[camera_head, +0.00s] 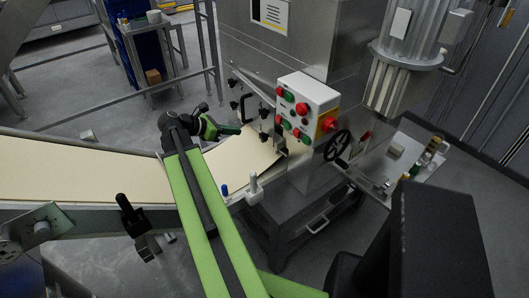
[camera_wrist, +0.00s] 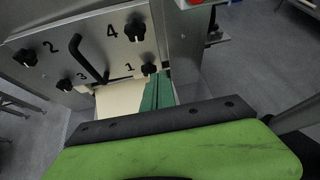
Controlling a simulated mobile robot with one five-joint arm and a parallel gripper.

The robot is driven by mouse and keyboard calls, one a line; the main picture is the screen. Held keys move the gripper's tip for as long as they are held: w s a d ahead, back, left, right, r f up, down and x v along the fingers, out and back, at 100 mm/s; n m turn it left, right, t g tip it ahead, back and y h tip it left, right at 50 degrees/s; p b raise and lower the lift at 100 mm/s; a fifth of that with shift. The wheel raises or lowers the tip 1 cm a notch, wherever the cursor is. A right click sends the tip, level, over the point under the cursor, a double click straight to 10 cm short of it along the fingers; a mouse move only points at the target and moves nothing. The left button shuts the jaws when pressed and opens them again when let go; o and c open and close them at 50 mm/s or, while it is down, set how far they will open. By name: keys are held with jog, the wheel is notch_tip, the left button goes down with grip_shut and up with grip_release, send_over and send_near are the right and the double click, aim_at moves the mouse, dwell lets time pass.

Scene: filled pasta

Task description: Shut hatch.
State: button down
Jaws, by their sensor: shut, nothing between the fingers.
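The hatch appears to be the metal panel (camera_wrist: 85,50) with numbered black knobs and a black bent handle (camera_wrist: 90,55), in the upper left of the wrist view. In the head view this panel (camera_head: 254,106) is on the machine's left side, above the belt. I cannot tell how far open it stands. My gripper (camera_head: 238,130) is shut and empty, just left of the panel and above the belt. In the wrist view its green fingers (camera_wrist: 157,92) point toward the panel's lower edge near knob 1, with no clear contact. The panel's far side is hidden.
A conveyor belt with a pale sheet (camera_head: 80,170) runs in from the left. A control box (camera_head: 307,107) with red and green buttons and a black handwheel (camera_head: 338,146) are right of the panel. A metal rail frame (camera_head: 130,90) stands behind the belt.

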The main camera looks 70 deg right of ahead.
jog(key=f+g+h+b, duration=0.1)
jog(key=f+b, duration=0.1)
jog(key=b, duration=0.1)
jog(key=h+b, duration=0.1)
jog(key=b, duration=0.2)
send_near(273, 125)
notch_tip(273, 125, down, 2)
jog(key=d, duration=0.1)
jog(key=shift+m+g, duration=0.3)
jog(key=s+d, duration=0.3)
jog(key=shift+s+d, duration=0.35)
jog(key=shift+d, duration=0.05)
